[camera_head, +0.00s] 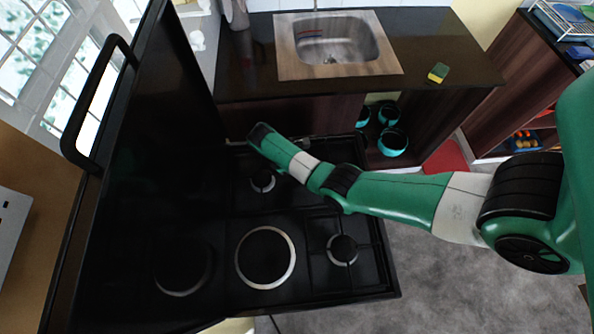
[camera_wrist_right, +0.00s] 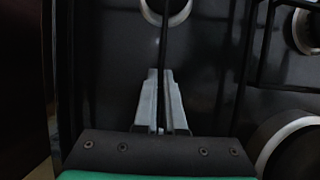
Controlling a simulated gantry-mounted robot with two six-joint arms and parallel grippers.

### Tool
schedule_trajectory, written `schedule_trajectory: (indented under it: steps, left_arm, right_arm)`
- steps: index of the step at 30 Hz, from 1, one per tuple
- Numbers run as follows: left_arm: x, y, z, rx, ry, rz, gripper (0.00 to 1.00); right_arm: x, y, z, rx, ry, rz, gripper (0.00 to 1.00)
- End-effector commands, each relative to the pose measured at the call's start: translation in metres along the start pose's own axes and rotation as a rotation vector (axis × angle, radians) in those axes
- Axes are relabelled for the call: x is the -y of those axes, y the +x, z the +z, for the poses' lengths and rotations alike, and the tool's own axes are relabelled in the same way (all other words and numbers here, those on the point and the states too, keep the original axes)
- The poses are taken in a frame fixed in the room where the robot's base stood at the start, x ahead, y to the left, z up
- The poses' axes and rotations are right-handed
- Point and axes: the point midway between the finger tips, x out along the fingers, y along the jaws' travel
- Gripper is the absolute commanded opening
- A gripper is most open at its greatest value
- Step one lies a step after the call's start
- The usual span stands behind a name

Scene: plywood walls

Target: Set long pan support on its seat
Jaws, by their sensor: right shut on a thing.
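My right gripper (camera_wrist_right: 160,76) is shut on a thin black bar of the long pan support (camera_wrist_right: 164,45). In the right wrist view this bar runs up from between the grey fingers and crosses a ringed burner at the top edge. I cannot tell whether the support touches the black stove top. In the head view my right arm reaches from the right over the far part of the stove (camera_head: 212,222), and its fingers are hidden. Only part of the held support shows. My left gripper is not in view.
A large ringed burner (camera_head: 265,257) is at the stove's middle. Black support bars lie around the small burner (camera_head: 342,250) at right. The raised dark lid (camera_head: 145,130) with a handle (camera_head: 72,140) stands at left. A sink (camera_head: 337,45) and sponge (camera_head: 438,73) are beyond.

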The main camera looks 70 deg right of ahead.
Motion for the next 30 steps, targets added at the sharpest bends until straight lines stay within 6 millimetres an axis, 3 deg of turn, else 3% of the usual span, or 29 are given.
schedule_trajectory:
  steps: [3,4,9,20,26,30]
  left_arm:
    - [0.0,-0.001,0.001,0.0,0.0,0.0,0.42]
    - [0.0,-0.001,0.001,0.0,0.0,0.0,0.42]
    - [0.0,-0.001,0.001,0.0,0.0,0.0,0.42]
    - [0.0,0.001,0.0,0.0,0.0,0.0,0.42]
    - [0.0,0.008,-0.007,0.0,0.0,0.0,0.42]
    - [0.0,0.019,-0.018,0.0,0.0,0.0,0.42]
  right_arm:
    - [-0.001,0.0,-0.001,-0.001,0.001,0.002,0.0]
    - [-0.001,0.0,0.0,-0.001,0.001,0.002,0.11]
    - [0.0,0.0,0.0,0.0,0.001,0.001,0.42]
    - [0.0,-0.004,0.0,-0.001,-0.001,0.0,0.42]
    - [-0.001,-0.041,0.0,-0.004,0.0,0.004,0.42]
    - [-0.001,-0.08,0.002,-0.003,-0.001,0.003,0.42]
